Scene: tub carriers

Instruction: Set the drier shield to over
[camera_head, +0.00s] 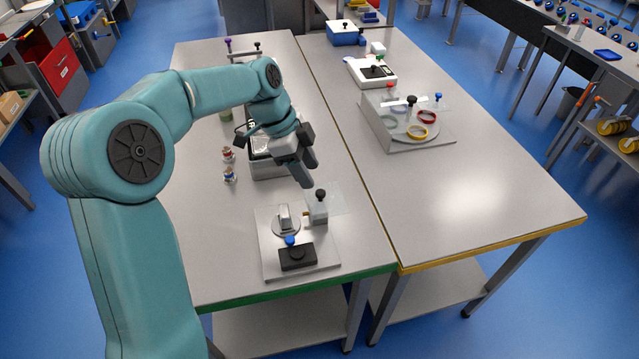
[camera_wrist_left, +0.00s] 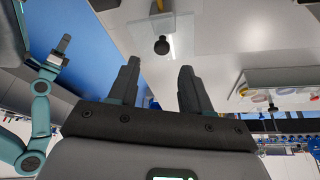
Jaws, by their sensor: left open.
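A station on a pale base plate (camera_head: 270,257) stands at the near end of the left table. It has a round disc with a metal block (camera_head: 284,218), a blue knob (camera_head: 290,241) and a black box (camera_head: 298,257). A clear shield panel (camera_head: 333,199) with a black knob (camera_head: 320,194) sits out to the disc's right, beside it rather than over it. My left gripper (camera_head: 309,170) is open and empty, above and just behind that knob. The knob (camera_wrist_left: 162,46) shows beyond its fingertips in the left wrist view. My right gripper (camera_wrist_left: 63,46) shows small there; its jaw state is unclear.
A grey bin (camera_head: 268,169) and two small jars (camera_head: 229,175) stand behind the station. On the right table, another clear-covered station (camera_head: 377,125) holds coloured rings, with a white device (camera_head: 372,72) behind it. That table's near half is clear.

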